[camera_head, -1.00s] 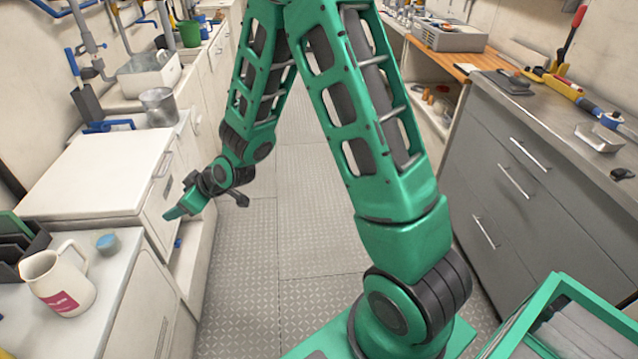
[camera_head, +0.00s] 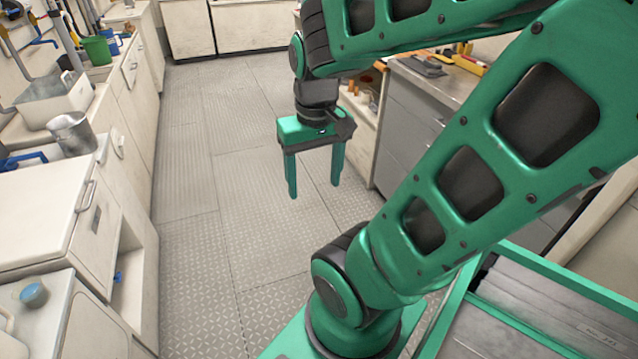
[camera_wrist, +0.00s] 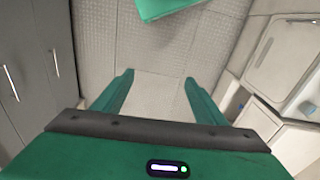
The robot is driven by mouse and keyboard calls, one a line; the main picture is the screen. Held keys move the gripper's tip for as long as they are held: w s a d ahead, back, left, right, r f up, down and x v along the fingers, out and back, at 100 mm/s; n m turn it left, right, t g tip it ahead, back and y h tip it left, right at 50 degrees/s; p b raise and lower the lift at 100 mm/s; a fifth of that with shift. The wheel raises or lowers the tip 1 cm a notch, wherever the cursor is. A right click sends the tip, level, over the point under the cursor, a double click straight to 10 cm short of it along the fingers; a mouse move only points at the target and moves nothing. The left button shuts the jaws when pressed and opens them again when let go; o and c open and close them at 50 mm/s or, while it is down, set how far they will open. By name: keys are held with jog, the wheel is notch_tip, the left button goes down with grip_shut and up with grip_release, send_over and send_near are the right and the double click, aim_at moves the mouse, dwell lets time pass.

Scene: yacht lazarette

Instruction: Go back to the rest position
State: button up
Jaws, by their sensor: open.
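My gripper (camera_head: 315,190) hangs in the middle of the head view, fingers pointing down over the bare floor. Its two green fingers are spread apart with nothing between them. In the wrist view, my gripper (camera_wrist: 158,85) also shows open and empty above the floor. The upper part of my arm is folded at the top right of the head view.
White counters with a metal pot (camera_head: 72,133), a green bucket (camera_head: 97,50) and a blue cup (camera_head: 33,295) line the left. Grey drawers (camera_head: 412,125) stand at the right. The patterned floor (camera_head: 205,170) between them is clear.

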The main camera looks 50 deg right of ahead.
jog(key=shift+s+a+r+m+g, duration=0.15)
jog(key=shift+s+a+m, duration=0.1)
jog(key=shift+s, duration=0.5)
jog(key=shift+s+a+r+m+g, duration=0.15)
jog(key=shift+s+m, duration=0.1)
jog(key=shift+s, duration=0.5)
